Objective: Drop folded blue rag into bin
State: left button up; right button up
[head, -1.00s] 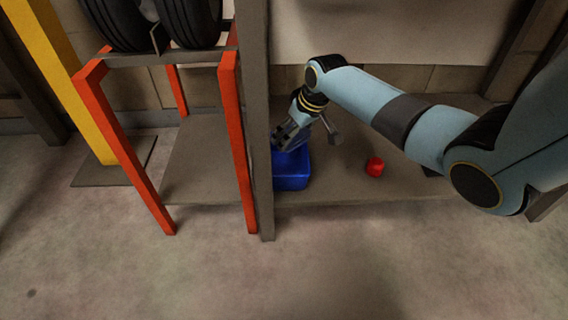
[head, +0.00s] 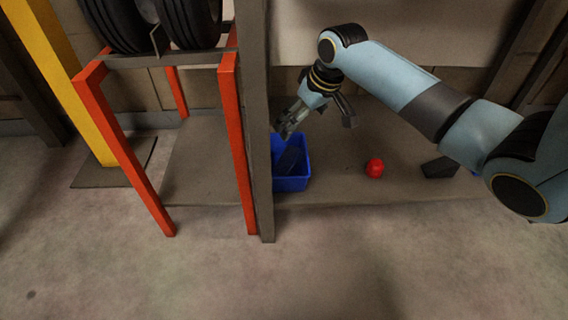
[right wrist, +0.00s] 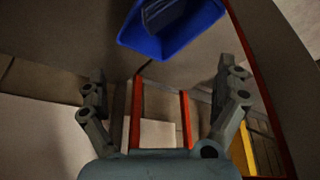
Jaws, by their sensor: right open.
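The blue bin (head: 291,184) stands on the low grey shelf, close beside a grey post. A dark blue folded rag (head: 291,160) lies tilted inside it. My right gripper (head: 316,125) is open and empty, above and slightly right of the bin, apart from it. In the right wrist view, the open fingers of my right gripper (right wrist: 161,85) spread wide with nothing between them. The blue bin (right wrist: 160,48) shows at the top of that view, with its dark contents only partly visible. My left gripper is not in view.
A red object (head: 375,168) and a dark block (head: 440,167) sit on the shelf right of the bin. An orange-red stand (head: 237,150) holding black tyres (head: 190,20) is left of the grey post (head: 256,130). The floor in front is clear.

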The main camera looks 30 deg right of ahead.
jog(key=v, duration=0.5)
jog(key=shift+f, duration=0.1)
